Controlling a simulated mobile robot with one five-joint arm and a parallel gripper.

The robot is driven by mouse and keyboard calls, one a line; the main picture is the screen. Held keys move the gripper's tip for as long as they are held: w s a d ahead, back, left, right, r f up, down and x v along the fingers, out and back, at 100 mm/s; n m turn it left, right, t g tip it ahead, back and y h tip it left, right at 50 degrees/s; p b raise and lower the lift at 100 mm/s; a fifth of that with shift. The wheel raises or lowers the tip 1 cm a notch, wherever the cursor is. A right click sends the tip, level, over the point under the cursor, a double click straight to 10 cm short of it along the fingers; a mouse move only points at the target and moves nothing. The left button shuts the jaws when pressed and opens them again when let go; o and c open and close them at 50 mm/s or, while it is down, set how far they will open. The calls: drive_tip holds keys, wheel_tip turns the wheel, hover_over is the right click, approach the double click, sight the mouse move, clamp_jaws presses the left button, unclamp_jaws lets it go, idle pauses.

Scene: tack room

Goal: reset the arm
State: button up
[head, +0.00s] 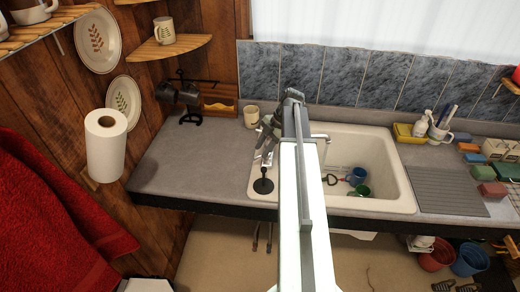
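My arm (304,200) reaches straight out from the bottom of the head view, over the white sink (394,186). My gripper (266,165) hangs down to the left of the arm's end, over the left part of the sink. A dark round shape shows at its lower end. The fingers are small and partly overlapped, so I cannot tell their spacing or whether they hold anything.
The grey counter (190,165) is mostly clear on the left. A cream mug (251,116) stands behind my gripper. Blue and green cups (357,176) lie in the sink. A paper towel roll (105,145) and red cloth (60,215) are at left. Buckets (470,261) stand below.

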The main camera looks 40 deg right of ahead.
drive_tip(key=p+v, duration=0.2)
drive_tip(key=v, duration=0.2)
drive_tip(key=shift+s+d+r+p, duration=0.1)
drive_tip(key=shift+r+p, duration=0.15)
drive_tip(key=shift+p, duration=0.05)
